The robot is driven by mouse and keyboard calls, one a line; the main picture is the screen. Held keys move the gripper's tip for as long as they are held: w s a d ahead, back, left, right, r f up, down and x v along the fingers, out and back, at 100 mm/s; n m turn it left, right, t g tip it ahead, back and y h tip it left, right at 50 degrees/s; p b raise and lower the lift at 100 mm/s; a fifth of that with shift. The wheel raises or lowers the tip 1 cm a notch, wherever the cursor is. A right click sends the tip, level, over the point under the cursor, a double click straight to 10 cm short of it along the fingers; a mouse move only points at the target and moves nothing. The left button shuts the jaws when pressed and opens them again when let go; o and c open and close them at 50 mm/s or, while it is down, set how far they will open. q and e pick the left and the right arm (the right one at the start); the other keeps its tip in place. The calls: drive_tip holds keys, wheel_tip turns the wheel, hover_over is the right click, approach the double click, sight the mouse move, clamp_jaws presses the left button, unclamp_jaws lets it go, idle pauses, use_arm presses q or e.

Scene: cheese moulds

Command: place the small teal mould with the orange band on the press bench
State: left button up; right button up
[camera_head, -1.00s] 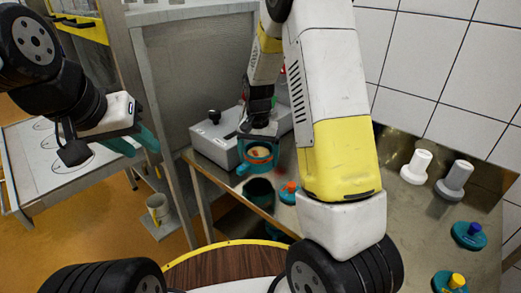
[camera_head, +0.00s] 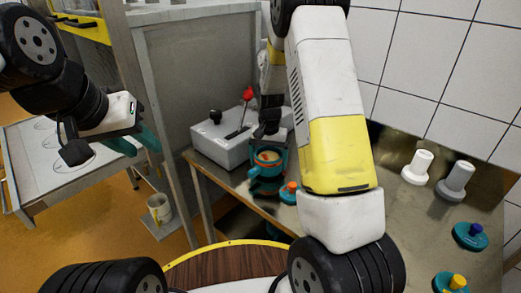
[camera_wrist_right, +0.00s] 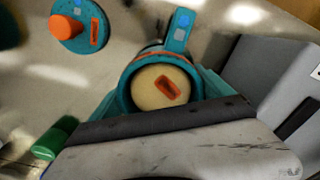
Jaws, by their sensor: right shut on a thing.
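The small teal mould with the orange band (camera_head: 268,157) is in my right gripper (camera_head: 268,140), over the near left part of the metal counter. In the right wrist view the mould (camera_wrist_right: 127,98) shows from above, with a cream disc and an orange mark inside its rim. My right gripper (camera_wrist_right: 162,95) is shut on it. Another teal shape (camera_head: 265,185) shows just below the mould; I cannot tell whether they touch. My left gripper (camera_head: 135,142) hangs at the left, away from the mould; its jaw gap is unclear.
A grey box with a red-knobbed lever (camera_head: 222,145) stands beside the mould. A teal lid with an orange knob (camera_head: 289,191) lies near it. White (camera_head: 417,168) and grey (camera_head: 455,181) knobbed pieces and other lids (camera_head: 470,236) are at right. A metal table with round outlines (camera_head: 65,165) stands left.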

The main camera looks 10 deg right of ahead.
drive_tip(key=o, duration=1.2)
drive_tip(key=shift+f, duration=0.1)
wheel_tip(320, 180, up, 12)
drive_tip(key=s+r+n+t+y, duration=0.2)
drive_tip(key=s+r+t, duration=0.1)
drive_tip(key=s+r, duration=1)
drive_tip(key=s+r+n+t, duration=0.1)
drive_tip(key=s, duration=0.3)
drive_tip(key=s+a+n+t, duration=0.1)
drive_tip(key=s, duration=0.3)
drive_tip(key=s+r+n+t, duration=0.1)
drive_tip(key=s, duration=0.3)
drive_tip(key=shift+a+r, duration=0.25)
drive_tip(key=shift+r, duration=0.1)
